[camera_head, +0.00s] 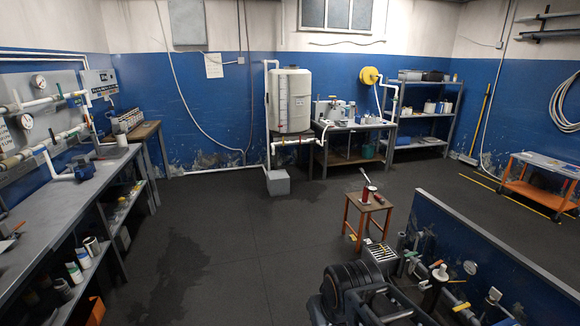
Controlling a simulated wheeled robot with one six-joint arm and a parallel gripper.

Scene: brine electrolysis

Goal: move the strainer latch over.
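I cannot make out the strainer latch for certain in the head view. Pipework with valves and yellow handles (461,307) runs along the near side of a low blue wall at the bottom right. A dark ribbed body (352,277) at the bottom centre-right hides part of this area. Its small parts are too fine to tell apart, and I cannot tell whether any latch there is open or shut.
A wooden stool (368,208) bears red items. The low blue wall (480,255) bounds the bottom right. A long grey bench (60,195) lines the left. A white tank (291,100) and shelves (420,117) stand at the back. The middle floor is clear, with dark stains.

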